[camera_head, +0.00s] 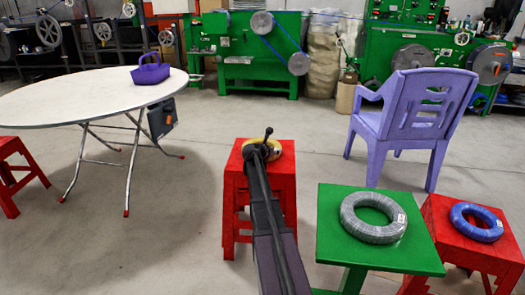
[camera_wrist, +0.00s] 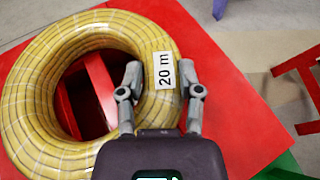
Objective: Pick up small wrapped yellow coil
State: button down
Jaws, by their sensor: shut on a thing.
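The wrapped yellow coil (camera_wrist: 35,110) fills the left of the wrist view, with a white "20 m" label on its right side. It lies on the red stool (camera_wrist: 235,110). My gripper (camera_wrist: 161,70) is shut on the right side of the ring, one finger inside the hole and the other outside. In the head view the coil (camera_head: 286,147) shows on top of the red stool (camera_head: 284,190), partly hidden by my arm and gripper (camera_head: 262,140).
A green stool with a grey coil (camera_head: 350,215) and a red stool with a blue coil (camera_head: 460,222) stand to the right. A purple chair (camera_head: 415,120) is behind them. A round white table (camera_head: 70,95) with a purple basket (camera_head: 151,71) stands at left.

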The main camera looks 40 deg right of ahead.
jog(key=shift+r, duration=0.25)
notch_tip(320, 180, up, 3)
jog(key=p, duration=0.4)
jog(key=shift+r, duration=0.2)
jog(key=s+a+r+p, duration=0.1)
jog(key=s, duration=1.5)
jog(key=shift+a, duration=0.25)
jog(key=shift+r, duration=0.2)
